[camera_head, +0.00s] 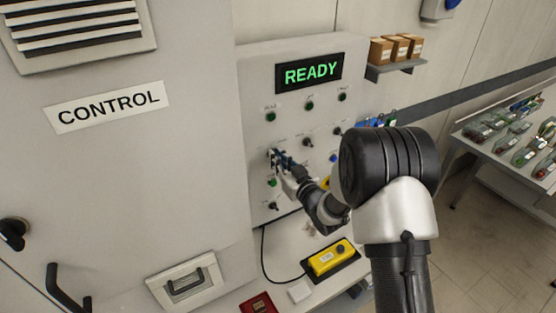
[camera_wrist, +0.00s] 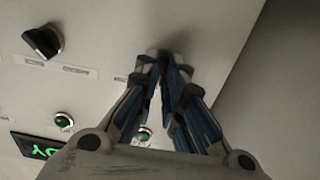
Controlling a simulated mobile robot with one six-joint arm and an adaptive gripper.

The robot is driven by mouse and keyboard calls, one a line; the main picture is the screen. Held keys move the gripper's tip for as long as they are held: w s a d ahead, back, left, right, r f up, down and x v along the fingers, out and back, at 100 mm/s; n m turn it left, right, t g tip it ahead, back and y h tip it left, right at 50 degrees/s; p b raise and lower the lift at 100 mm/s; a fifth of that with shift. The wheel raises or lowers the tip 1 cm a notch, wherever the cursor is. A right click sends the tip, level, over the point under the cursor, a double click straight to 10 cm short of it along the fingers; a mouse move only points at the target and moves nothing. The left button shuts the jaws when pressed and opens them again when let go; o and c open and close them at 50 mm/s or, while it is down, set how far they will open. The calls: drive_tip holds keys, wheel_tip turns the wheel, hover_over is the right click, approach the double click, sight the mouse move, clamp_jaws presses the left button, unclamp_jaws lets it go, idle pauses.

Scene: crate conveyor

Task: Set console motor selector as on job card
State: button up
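The console panel (camera_head: 255,130) stands in the middle of the head view, with a green READY display (camera_head: 309,72). It carries green buttons and several black selector knobs, such as one (camera_head: 307,142) right of my gripper. My gripper (camera_head: 275,157) is at the panel's left column of controls. In the wrist view my gripper's (camera_wrist: 165,66) blue-and-grey fingertips are close together at the panel face. Whether a selector is between them is hidden. A black selector knob (camera_wrist: 42,40) with labels below it is at the upper left, apart from the fingers. The job card cannot be made out.
A yellow control box (camera_head: 330,258) with a cable lies on the ledge below the panel. A red item (camera_head: 257,303) is at the ledge's near end. The CONTROL cabinet (camera_head: 150,180) fills the left.

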drive_tip(key=o, duration=0.4)
drive_tip(key=v, duration=1.2)
idle(0.5)
